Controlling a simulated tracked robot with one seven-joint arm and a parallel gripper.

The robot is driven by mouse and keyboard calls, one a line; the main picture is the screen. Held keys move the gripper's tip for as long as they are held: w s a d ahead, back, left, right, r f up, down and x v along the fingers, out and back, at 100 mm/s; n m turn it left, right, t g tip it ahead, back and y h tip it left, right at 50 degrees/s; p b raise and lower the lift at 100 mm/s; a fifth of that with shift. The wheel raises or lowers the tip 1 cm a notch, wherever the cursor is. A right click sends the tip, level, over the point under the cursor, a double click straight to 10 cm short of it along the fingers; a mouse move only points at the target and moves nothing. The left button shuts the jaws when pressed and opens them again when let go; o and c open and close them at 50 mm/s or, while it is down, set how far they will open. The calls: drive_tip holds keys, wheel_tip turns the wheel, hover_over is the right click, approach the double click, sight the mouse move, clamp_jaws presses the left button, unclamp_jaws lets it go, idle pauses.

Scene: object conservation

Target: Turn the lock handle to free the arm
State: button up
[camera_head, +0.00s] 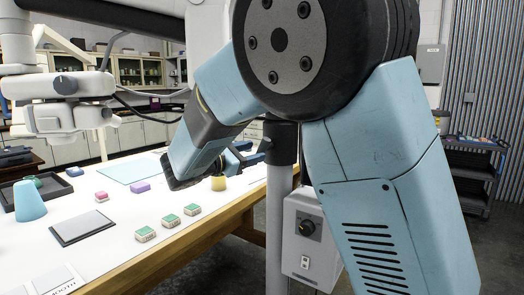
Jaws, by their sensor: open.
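My blue arm fills the middle and right of the head view. Its far end bends down over the table, and my gripper (250,152) shows small and partly hidden behind it, open, close to the grey post. A black collar (280,140) sits around this post (279,205); I cannot tell whether the lock handle is part of it. A white box (312,243) with a black knob (306,229) is fixed low on the post. A white jointed arm with a viewing head (65,88) hangs over the table at the left.
A dark cart (472,170) stands at the right.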

sight(259, 151)
drive_tip(key=shift+x, duration=2.3)
drive_tip(key=shift+c, duration=0.3)
drive_tip(key=shift+f, duration=0.1)
drive_tip(key=c, duration=0.8)
drive_tip(key=n+t, duration=0.1)
drive_tip(key=n, duration=0.4)
drive_tip(key=shift+d+n+h, duration=0.1)
drive_tip(key=shift+n+h, duration=0.2)
drive_tip(key=o, duration=0.9)
drive_tip(key=shift+c, duration=0.2)
drive_tip(key=v, duration=1.4)
drive_tip(key=shift+w+d, duration=0.1)
